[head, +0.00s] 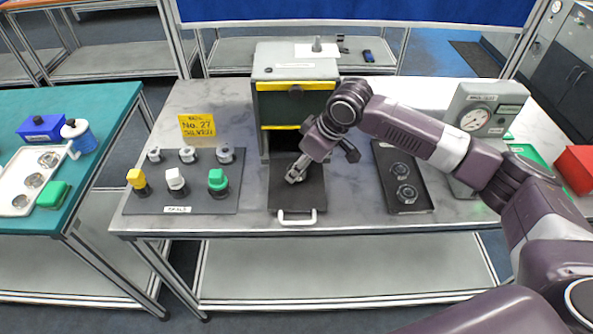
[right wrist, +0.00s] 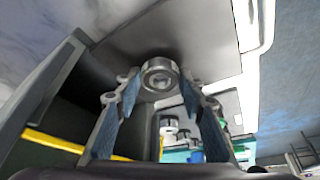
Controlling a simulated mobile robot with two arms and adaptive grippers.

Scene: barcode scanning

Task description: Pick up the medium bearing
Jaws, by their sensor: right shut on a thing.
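My right gripper (head: 295,173) is low over the dark flat panel (head: 298,202) with a white handle, in front of the grey and yellow cabinet (head: 296,75). In the right wrist view, my right gripper (right wrist: 160,88) is shut on a round silver metal bearing (right wrist: 160,70), which sits between the blue-padded fingertips. In the head view the bearing is mostly hidden by the gripper. I cannot judge its size class. My left gripper is not in view.
A dark tray (head: 421,203) with two metal rings lies at right, beside a gauge device (head: 480,112). A dark seals board (head: 226,207) with several pieces is at left, near a yellow sign (head: 197,125). The grey tabletop (head: 348,215) is bare between panel and tray.

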